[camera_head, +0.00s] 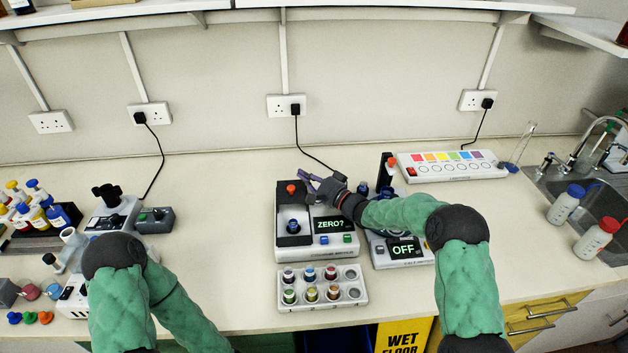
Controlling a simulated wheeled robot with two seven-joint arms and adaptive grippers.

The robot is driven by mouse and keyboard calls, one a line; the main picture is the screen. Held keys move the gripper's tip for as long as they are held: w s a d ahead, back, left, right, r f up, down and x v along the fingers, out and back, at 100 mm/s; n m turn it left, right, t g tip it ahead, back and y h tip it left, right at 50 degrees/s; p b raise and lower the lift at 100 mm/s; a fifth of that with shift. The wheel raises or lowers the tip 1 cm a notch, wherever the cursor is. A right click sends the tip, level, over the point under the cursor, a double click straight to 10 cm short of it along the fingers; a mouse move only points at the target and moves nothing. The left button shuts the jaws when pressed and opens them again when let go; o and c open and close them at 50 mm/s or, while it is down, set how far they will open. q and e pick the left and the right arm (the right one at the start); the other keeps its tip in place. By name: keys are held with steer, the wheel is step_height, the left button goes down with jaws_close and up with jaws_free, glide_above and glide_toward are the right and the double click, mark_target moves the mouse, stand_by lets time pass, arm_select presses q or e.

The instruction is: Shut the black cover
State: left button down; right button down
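The black cover (286,201) with a red knob is on the white instrument (285,249) whose screen reads "ZERO?". It appears raised at the back of the black well area, where a blue-topped item (293,227) shows uncovered. My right gripper (306,182) is just right of the red knob, above the instrument, with its fingers pointing left. Its fingers look apart with nothing between them; I cannot tell whether they touch the cover. My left arm shows at lower left, but its gripper is out of view.
A white rack (322,304) with several coloured vials stands in front. A second instrument (403,262) reading "OFF" stands close on the right, with a black upright part (386,172). A power cable (315,160) runs behind.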

mark_target(302, 190)
steer(key=shift+s+a+f+b, duration=0.15)
steer(key=shift+s+a, duration=0.15)
steer(key=shift+s, duration=0.4)
steer(key=shift+s+a+f+b, duration=0.15)
steer(key=shift+s+a, duration=0.15)
steer(key=shift+s, duration=0.4)
steer(key=s+p, duration=0.2)
steer(key=s, duration=1)
steer(key=shift+r+p, duration=0.15)
steer(key=shift+p, duration=0.25)
steer(key=shift+s, duration=0.35)
steer(key=v, duration=1.2)
